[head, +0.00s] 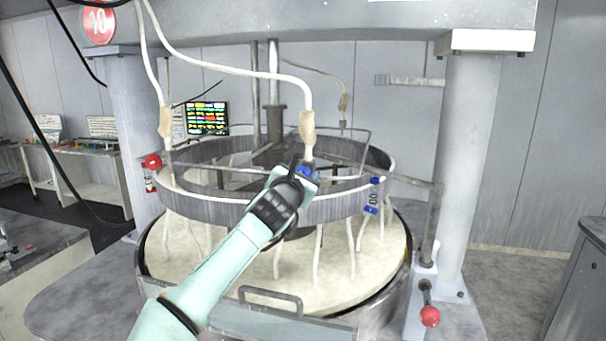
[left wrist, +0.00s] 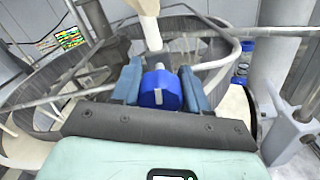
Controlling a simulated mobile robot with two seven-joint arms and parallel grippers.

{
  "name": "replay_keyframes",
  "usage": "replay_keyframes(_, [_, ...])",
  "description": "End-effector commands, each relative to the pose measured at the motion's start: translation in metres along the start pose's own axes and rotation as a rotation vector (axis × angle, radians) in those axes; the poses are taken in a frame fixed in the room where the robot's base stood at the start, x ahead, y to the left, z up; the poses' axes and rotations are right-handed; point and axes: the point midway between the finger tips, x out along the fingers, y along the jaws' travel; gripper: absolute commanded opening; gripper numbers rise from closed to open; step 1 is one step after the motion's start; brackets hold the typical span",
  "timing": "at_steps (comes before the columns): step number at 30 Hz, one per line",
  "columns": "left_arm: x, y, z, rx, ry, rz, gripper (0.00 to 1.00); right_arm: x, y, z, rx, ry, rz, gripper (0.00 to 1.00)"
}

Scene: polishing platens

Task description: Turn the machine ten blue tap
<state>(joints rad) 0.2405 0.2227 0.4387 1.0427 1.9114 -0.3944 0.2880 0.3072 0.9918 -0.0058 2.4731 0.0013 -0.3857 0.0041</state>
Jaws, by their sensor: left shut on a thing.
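The blue tap (head: 306,171) sits under a white hose with a tan fitting, at the ring of the polishing machine marked 10 on a red disc (head: 98,25). My left gripper (head: 303,172) reaches up to it from the front and is shut on it. In the left wrist view the blue tap (left wrist: 160,89) stands between the two blue finger pads of my left gripper (left wrist: 163,88). The tan fitting and hose rise just behind it. My right gripper is in neither view.
The round platen (head: 340,262) lies below the grey ring (head: 230,212), with several white tubes hanging down to it. Other blue parts (head: 373,196) sit at the ring's right. A red-knobbed lever (head: 429,316) stands at front right. Pillars (head: 470,160) flank the machine.

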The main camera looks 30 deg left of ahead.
Motion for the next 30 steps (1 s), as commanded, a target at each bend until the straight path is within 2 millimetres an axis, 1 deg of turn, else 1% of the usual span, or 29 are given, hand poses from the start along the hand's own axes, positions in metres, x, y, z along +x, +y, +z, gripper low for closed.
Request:
replay_keyframes(1, [-0.0008, 0.0012, 0.0037, 0.037, -0.009, 0.001, 0.14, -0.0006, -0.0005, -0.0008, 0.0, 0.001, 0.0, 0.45])
replay_keyframes(12, [-0.0011, 0.0009, 0.0042, 0.349, -0.01, 0.004, 0.14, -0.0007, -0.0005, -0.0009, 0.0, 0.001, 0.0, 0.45])
replay_keyframes(18, [-0.0012, 0.0005, 0.0045, 0.481, -0.011, 0.005, 0.14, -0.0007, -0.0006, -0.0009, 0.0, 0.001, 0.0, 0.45])
replay_keyframes(24, [-0.0014, 0.0003, 0.0049, 0.567, -0.012, 0.005, 0.14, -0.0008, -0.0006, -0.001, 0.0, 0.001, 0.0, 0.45])
replay_keyframes(30, [-0.0015, 0.0002, 0.0052, 0.608, -0.012, 0.006, 0.14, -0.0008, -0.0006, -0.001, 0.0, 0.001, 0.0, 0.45])
